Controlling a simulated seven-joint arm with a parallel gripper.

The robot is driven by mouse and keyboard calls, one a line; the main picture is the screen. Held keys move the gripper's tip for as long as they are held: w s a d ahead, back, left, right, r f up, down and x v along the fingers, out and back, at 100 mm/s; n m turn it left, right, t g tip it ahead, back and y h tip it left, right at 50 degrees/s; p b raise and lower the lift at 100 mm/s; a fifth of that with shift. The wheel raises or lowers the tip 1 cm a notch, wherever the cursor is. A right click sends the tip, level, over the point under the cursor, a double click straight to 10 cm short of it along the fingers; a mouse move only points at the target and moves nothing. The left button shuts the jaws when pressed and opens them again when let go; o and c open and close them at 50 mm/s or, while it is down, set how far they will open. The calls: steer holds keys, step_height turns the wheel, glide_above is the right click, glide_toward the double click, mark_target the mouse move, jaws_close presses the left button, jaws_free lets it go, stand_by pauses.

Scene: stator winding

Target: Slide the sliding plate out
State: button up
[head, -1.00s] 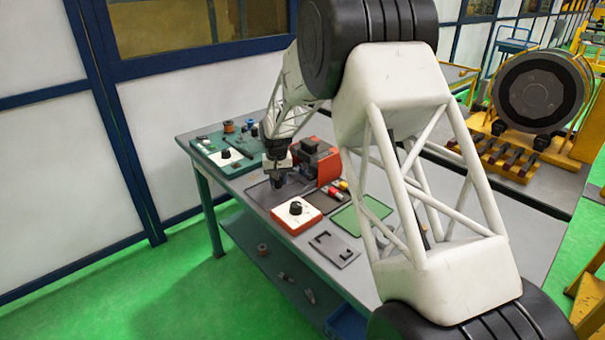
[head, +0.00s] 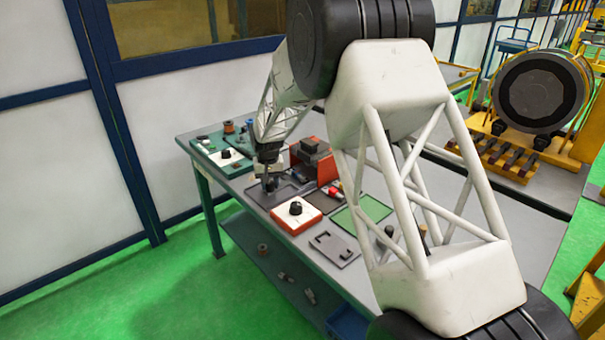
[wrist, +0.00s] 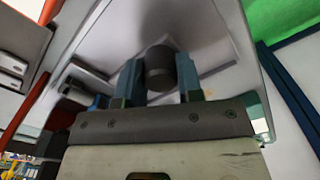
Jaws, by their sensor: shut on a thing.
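My gripper (wrist: 160,80) is shut on a dark round knob (wrist: 160,62), with one teal finger on each side of it. Below the knob in the wrist view is a flat light grey plate (wrist: 205,50), apparently the sliding plate; whether the knob is fixed to it is hard to tell. In the head view my gripper (head: 268,186) is low over a grey tray area at the left part of the table, in front of a red-orange machine (head: 327,172). The plate is too small there to make out clearly.
A red and white box with a black knob (head: 296,212) stands just right of my gripper. A green mat (head: 365,212) and a grey plate with a cutout (head: 345,255) lie further right. A teal tray (head: 206,140) with parts is at the table's left end.

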steer(key=shift+s+a, duration=1.4)
steer(key=o, duration=0.7)
steer(key=shift+r, duration=0.15)
step_height(320, 180, up, 6)
steer(key=shift+f, duration=0.1)
stand_by(0.5)
